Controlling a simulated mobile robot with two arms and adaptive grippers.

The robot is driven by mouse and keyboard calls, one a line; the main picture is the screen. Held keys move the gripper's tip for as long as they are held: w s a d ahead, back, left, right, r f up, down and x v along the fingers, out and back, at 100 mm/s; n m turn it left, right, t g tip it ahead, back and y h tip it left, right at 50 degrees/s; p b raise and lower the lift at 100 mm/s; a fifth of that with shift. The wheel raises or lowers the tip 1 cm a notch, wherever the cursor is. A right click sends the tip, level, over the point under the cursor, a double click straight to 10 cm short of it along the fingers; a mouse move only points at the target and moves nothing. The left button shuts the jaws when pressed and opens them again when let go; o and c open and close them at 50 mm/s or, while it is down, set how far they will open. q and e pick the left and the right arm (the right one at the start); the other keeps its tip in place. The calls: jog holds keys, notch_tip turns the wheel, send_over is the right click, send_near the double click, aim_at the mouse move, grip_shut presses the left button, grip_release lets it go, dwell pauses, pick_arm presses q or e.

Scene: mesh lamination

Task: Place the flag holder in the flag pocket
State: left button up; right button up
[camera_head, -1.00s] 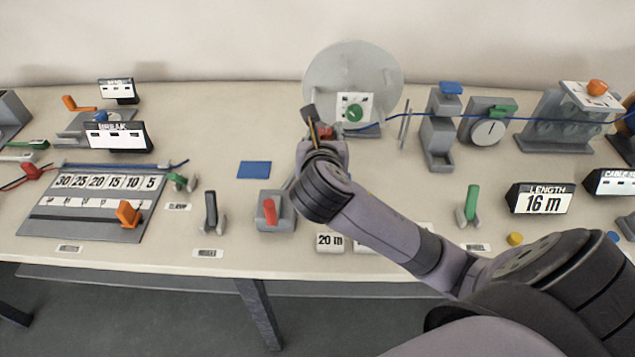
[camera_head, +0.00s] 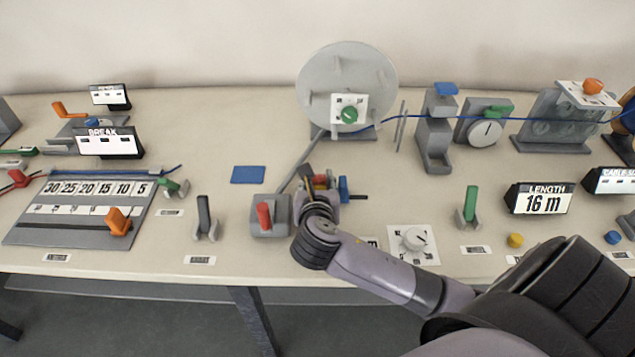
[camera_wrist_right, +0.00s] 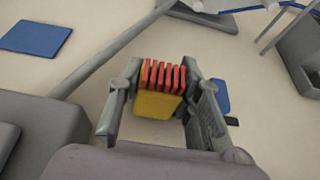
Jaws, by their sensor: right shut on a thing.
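My right gripper (camera_head: 325,180) is over the middle of the table, beside the grey block with the red lever. In the right wrist view the gripper (camera_wrist_right: 160,98) is shut on the flag holder (camera_wrist_right: 157,104), a yellow block with several red slats along its top. The flag holder also shows in the head view (camera_head: 320,182), partly hidden by the gripper. A blue piece (camera_wrist_right: 221,97) shows just beyond the right finger, and I cannot tell whether it touches it. I cannot make out for sure which part is the flag pocket. My left gripper is not in view.
A flat blue square (camera_head: 248,175) lies left of the gripper. The red-lever block (camera_head: 270,217) stands close on its left, with a grey bar (camera_head: 300,162) behind. The large reel (camera_head: 346,90) is behind, and a white dial panel (camera_head: 414,244) is in front right.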

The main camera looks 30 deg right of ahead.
jog(key=shift+f, duration=0.15)
jog(key=o, duration=0.9)
jog(key=shift+c, duration=0.2)
